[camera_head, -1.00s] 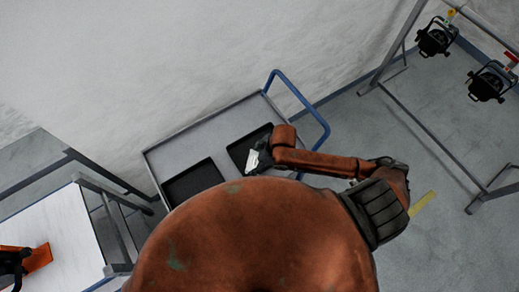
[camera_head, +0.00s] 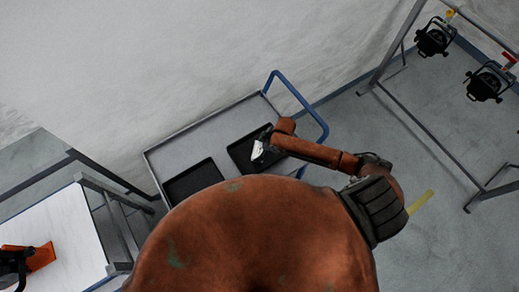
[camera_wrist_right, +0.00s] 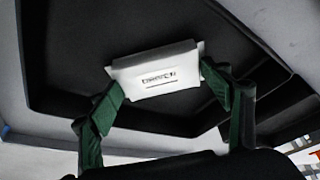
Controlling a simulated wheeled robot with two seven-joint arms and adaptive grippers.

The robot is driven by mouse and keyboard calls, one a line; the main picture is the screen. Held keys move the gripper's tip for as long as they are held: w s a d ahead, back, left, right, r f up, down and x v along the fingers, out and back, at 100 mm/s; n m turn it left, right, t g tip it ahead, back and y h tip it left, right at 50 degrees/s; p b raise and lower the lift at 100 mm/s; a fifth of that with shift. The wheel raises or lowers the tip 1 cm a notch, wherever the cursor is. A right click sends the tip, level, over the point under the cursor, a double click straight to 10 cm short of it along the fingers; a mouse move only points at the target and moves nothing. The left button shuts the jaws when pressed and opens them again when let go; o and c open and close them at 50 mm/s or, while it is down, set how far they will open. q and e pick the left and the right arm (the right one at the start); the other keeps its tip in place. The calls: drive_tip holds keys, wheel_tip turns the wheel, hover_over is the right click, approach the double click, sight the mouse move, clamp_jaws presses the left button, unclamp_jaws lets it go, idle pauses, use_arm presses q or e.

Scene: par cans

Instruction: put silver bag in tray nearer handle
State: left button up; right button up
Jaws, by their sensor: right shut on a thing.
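Two black trays lie on a grey cart with a blue handle (camera_head: 300,97) at its right end. The tray nearer the handle (camera_head: 236,153) also fills much of the right wrist view (camera_wrist_right: 60,60). The other tray (camera_head: 193,182) lies to its left. My right gripper (camera_head: 264,143) is over the nearer tray, shut on the silver bag (camera_head: 258,150). In the right wrist view the pale bag (camera_wrist_right: 150,72), with dark print, sits between the green finger pads, inside the tray's outline. I cannot tell if it touches the tray floor. My left gripper is not in view.
The grey cart top (camera_head: 210,131) is bare behind the trays. A white table (camera_head: 70,225) at lower left holds an orange item (camera_head: 38,257) and a black thing. Black lamps (camera_head: 434,38) hang on a metal frame at right.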

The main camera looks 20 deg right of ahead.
drive_tip(key=shift+f, duration=0.15)
drive_tip(key=o, duration=1.2)
drive_tip(key=shift+c, duration=0.2)
drive_tip(key=shift+r, duration=0.2)
drive_tip(key=v, duration=1.2)
drive_tip(key=shift+b, duration=0.35)
